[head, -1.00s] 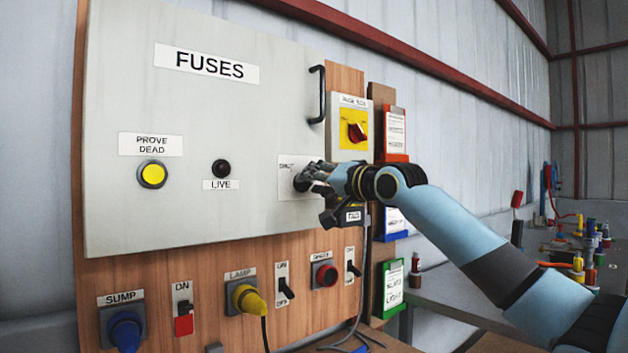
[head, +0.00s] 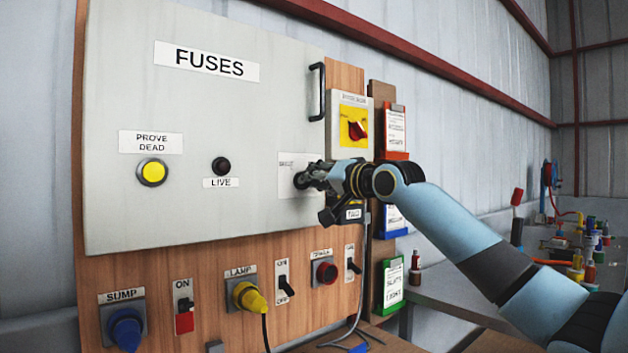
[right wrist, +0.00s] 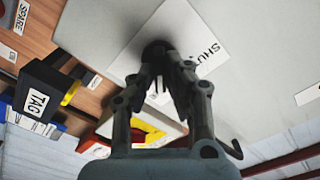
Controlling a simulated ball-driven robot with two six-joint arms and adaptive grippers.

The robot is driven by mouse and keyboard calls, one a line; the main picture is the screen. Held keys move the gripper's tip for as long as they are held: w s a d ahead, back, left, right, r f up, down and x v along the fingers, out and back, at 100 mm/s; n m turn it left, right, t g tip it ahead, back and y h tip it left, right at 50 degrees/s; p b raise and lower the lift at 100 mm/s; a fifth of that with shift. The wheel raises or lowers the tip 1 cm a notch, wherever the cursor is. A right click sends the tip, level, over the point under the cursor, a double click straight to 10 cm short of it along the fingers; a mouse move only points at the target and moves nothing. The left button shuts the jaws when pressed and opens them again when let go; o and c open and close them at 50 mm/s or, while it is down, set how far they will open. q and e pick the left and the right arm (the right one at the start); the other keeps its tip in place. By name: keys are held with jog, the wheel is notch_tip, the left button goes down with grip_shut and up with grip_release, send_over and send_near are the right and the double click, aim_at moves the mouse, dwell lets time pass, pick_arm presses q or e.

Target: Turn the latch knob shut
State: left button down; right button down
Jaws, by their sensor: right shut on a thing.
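The latch knob (right wrist: 156,48) is dark and sits at the right edge of the grey FUSES panel door (head: 255,115), over a white label (head: 289,172) that reads SHUT in the right wrist view. My right gripper (head: 303,180) is at the knob, and its fingers are closed on it. The right wrist view shows both fingers (right wrist: 160,65) reaching to the knob, one on each side. The fingers and the wrist hide most of the knob in the head view, so its turn angle cannot be told. My left gripper is in neither view.
A black door handle (head: 317,92) stands above the knob. A yellow isolator with a red switch (head: 356,130) is right of the door. Several sockets and switches, including a yellow LAMP plug (head: 248,298), line the board below. A bench with tools is at far right.

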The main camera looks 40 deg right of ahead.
jog(key=n, duration=1.7)
jog(key=shift+a+n+p, duration=0.3)
jog(key=shift+a, duration=0.1)
dwell(0.5)
jog(key=c, duration=1.4)
grip_release()
jog(key=shift+o, duration=0.2)
